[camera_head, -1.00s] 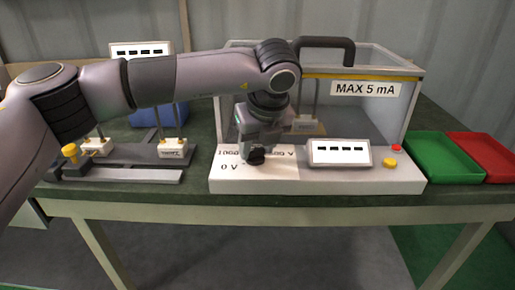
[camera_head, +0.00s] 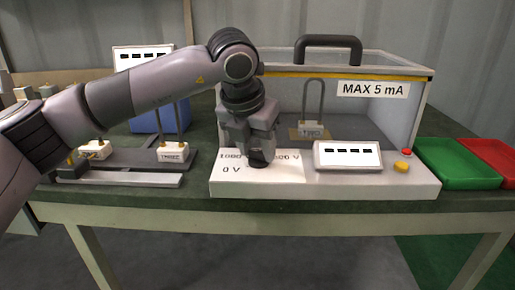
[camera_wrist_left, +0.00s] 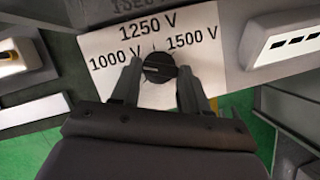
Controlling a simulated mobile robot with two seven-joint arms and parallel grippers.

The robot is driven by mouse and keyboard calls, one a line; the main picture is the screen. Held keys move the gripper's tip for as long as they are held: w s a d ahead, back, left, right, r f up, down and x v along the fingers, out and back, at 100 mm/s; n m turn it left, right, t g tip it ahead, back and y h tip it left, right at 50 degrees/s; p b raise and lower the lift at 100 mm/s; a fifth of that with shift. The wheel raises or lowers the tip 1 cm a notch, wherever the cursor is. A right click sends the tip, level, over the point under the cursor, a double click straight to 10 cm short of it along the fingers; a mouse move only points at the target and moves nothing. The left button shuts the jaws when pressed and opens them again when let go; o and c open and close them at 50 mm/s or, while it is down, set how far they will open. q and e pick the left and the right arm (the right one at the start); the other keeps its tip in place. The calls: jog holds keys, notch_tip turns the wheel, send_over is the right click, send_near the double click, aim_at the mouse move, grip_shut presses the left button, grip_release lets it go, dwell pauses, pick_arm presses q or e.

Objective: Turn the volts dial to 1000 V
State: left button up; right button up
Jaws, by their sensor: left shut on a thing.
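The volts dial (camera_wrist_left: 159,68) is a round black knob on a white scale plate (camera_wrist_left: 148,92) in the left wrist view. The plate reads 1000 V at left, 1250 V above and 1500 V at right. A pale streak lies across the dial's face; which end points to a value I cannot tell. My left gripper (camera_wrist_left: 157,84) is shut on the dial, one finger on each side. In the head view my left gripper (camera_head: 257,158) points down over the plate and hides the dial and part of the scale. My right gripper is out of view.
A clear-walled box with a black handle (camera_head: 328,42) and a MAX 5 mA label (camera_head: 373,89) stands behind the panel. A display (camera_head: 347,155), red button (camera_head: 407,152) and yellow knob (camera_head: 401,167) sit right of the dial. Green (camera_head: 455,165) and red trays lie at right.

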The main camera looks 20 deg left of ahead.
pick_arm(q)
jog(key=shift+m, duration=0.6)
jog(key=o, duration=1.1)
jog(key=shift+c, duration=0.2)
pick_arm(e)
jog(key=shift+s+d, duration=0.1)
pick_arm(q)
jog(key=shift+h, duration=0.3)
jog(key=v, duration=0.7)
jog(key=shift+p, duration=0.45)
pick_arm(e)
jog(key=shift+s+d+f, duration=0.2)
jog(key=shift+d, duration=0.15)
pick_arm(q)
jog(key=shift+r, duration=0.1)
